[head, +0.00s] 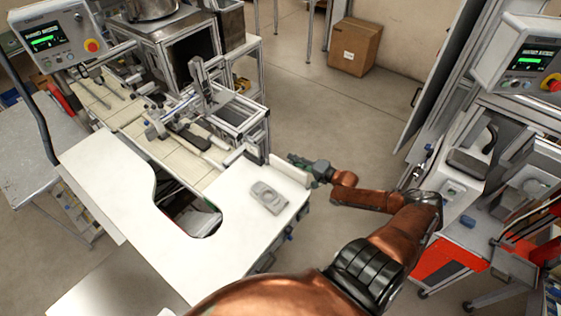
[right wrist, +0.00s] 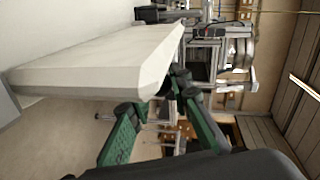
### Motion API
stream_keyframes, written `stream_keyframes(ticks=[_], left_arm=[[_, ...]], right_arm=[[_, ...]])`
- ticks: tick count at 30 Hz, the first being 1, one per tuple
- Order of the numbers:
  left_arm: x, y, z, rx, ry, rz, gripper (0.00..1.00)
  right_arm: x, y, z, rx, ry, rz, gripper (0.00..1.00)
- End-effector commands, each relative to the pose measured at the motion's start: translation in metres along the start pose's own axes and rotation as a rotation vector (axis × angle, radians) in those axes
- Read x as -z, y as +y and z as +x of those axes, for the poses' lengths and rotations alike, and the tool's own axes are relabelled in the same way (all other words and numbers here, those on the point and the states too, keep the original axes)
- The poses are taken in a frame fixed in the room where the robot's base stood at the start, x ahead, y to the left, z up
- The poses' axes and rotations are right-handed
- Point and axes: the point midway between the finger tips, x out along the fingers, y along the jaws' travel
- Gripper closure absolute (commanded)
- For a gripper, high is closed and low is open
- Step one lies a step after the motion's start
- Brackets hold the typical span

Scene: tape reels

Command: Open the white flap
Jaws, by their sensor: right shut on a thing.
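The white flap (head: 289,174) is a narrow white panel at the right end of the white worktable (head: 110,185) in the head view. In the right wrist view the flap (right wrist: 95,66) is a thick pale slab, and its near corner lies at my fingers. My right gripper (head: 299,161) reaches in from the right to the flap's far end. Its green and black fingers (right wrist: 155,98) are shut on the flap's edge in the right wrist view. The exact contact is partly hidden. My left gripper is not in view.
A grey handheld device (head: 268,197) lies on the worktable near the flap. A machine with rails and a screen (head: 48,40) stands at the back left. Another machine with a red-fronted cart (head: 447,258) stands at the right. A cardboard box (head: 355,46) sits on open floor behind.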

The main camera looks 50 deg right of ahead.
Motion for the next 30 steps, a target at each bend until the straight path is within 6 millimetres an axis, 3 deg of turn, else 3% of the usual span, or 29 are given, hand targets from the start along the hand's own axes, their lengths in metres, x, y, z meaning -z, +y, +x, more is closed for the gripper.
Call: stream_keyframes(ticks=[6, 15, 16, 18, 23, 30], left_arm=[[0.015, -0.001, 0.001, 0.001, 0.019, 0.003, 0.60], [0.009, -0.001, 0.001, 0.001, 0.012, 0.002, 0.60], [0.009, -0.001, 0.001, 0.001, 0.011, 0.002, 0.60], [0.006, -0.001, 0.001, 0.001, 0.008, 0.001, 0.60], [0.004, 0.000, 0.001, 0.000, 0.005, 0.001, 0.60], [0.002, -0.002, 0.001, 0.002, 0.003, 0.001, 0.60]], right_arm=[[0.007, 0.006, -0.009, -0.007, 0.010, 0.021, 1.00], [0.006, 0.006, -0.009, -0.007, 0.009, 0.021, 1.00], [0.006, 0.006, -0.009, -0.008, 0.009, 0.021, 0.80], [0.006, 0.006, -0.008, -0.007, 0.008, 0.021, 0.75], [0.005, 0.005, -0.007, -0.005, 0.006, 0.020, 0.64], [0.004, 0.004, -0.006, -0.004, 0.005, 0.019, 0.64]])
